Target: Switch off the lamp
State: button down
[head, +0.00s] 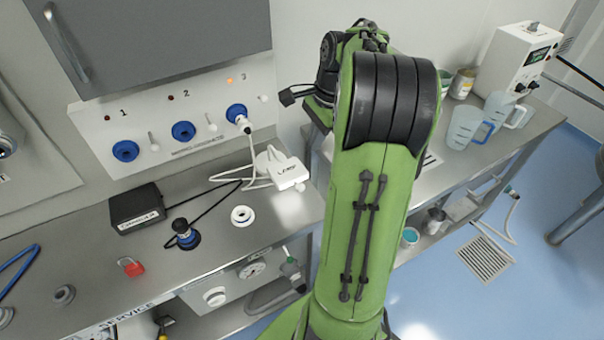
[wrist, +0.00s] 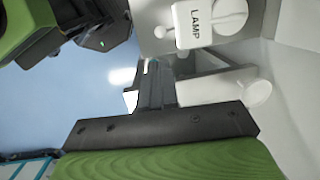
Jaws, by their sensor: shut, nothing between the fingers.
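A wall panel (head: 190,143) carries numbered sockets 1, 2 and 3. A plug with a white cable sits in blue socket 3 (head: 237,113); the small light above it (head: 229,80) glows orange. A small white knob (head: 264,98) is right of this socket. A white labelled piece (head: 290,172) lies by the cable on the bench. In the wrist view, a white tag reads LAMP (wrist: 195,25); I cannot tell surely whether it is the same piece. My gripper (head: 287,97) is shut and empty, just right of the knob; its fingers also show in the wrist view (wrist: 152,80).
The steel bench (head: 100,255) holds a black box (head: 137,208), a blue-collared connector (head: 185,235), a white ring (head: 242,215) and a red padlock (head: 130,267). A grey cabinet (head: 165,40) hangs above the panel. Jugs (head: 464,128) stand on the right-hand bench. My arm hides part of that bench.

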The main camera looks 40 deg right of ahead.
aim_at(303, 189)
jog(key=f+b, duration=0.1)
jog(key=f, duration=0.3)
jog(key=w+a+f+b, duration=0.1)
jog(key=f, duration=0.4)
jog(key=w+f+b, duration=0.1)
jog(key=f, duration=0.3)
jog(key=shift+a+f, duration=0.3)
jog(key=shift+s+f+t+b, duration=0.15)
jog(key=shift+t+b, duration=0.15)
jog(key=shift+b, duration=0.4)
jog(key=shift+f+t, duration=0.1)
jog(key=shift+t, duration=0.2)
jog(key=shift+s+a+f+n+t+h+b, duration=0.15)
jog(key=shift+s+f+t+h+b, duration=0.15)
jog(key=shift+t+b, duration=0.9)
jog(key=shift+s+a+f+n+t+h+b, duration=0.1)
jog(key=shift+s+t+h+b, duration=0.4)
jog(key=shift+b, duration=1.1)
jog(key=shift+s+a+f+n+t+b, duration=0.15)
jog(key=shift+s+t+b, duration=0.1)
jog(key=shift+t+b, duration=1)
